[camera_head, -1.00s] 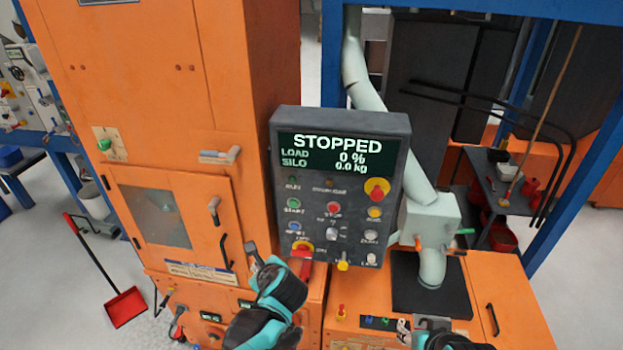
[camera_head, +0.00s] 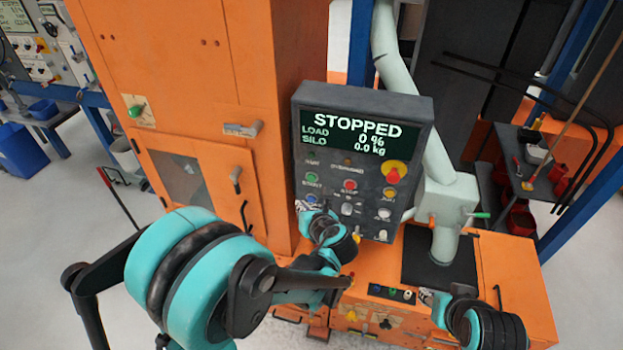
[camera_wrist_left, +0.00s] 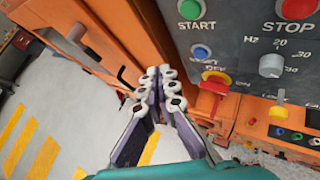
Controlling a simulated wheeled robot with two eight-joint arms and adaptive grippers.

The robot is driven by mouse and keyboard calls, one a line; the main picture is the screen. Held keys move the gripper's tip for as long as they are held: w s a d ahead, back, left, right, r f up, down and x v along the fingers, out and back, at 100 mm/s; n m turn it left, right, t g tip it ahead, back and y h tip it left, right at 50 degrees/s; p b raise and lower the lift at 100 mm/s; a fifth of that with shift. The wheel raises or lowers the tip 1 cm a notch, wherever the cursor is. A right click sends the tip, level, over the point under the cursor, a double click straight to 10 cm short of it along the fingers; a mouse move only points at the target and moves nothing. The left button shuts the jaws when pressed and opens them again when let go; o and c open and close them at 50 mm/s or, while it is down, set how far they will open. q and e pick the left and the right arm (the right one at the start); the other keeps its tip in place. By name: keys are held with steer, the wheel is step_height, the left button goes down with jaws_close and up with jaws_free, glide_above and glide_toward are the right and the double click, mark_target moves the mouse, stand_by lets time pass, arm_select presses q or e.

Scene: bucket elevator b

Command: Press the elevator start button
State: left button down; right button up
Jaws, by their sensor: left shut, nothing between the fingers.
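The green start button (camera_head: 312,177) is on the left side of the grey control panel (camera_head: 411,213), under a screen (camera_head: 358,135) reading STOPPED, 0 % and 0.0 kg. In the left wrist view the start button (camera_wrist_left: 190,9), labelled START, is at the top edge. My left gripper (camera_head: 304,207) is shut and empty, in front of the panel's lower left, just below the start button, and covers the lower left controls. In the left wrist view my gripper's fingertips (camera_wrist_left: 162,86) are together, below and left of the button, apart from it.
A red stop button (camera_head: 350,185) sits right of start, and a blue button (camera_wrist_left: 201,52) sits below start. A red switch handle (camera_wrist_left: 215,85) sticks out near the left fingertips. My right gripper (camera_head: 428,297) is low by the orange base, away from the panel.

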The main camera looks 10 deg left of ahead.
arm_select(q)
glide_toward(305, 180)
step_height(305, 180, down, 2)
steer(key=a, duration=0.2)
steer(key=shift+w+a+f, duration=0.1)
steer(key=shift+w, duration=0.75)
stand_by(0.7)
steer(key=shift+w, duration=0.45)
steer(key=shift+w+b, duration=0.3)
steer(key=shift+w, duration=0.05)
stand_by(0.5)
steer(key=shift+s, duration=0.8)
steer(key=shift+s, duration=0.1)
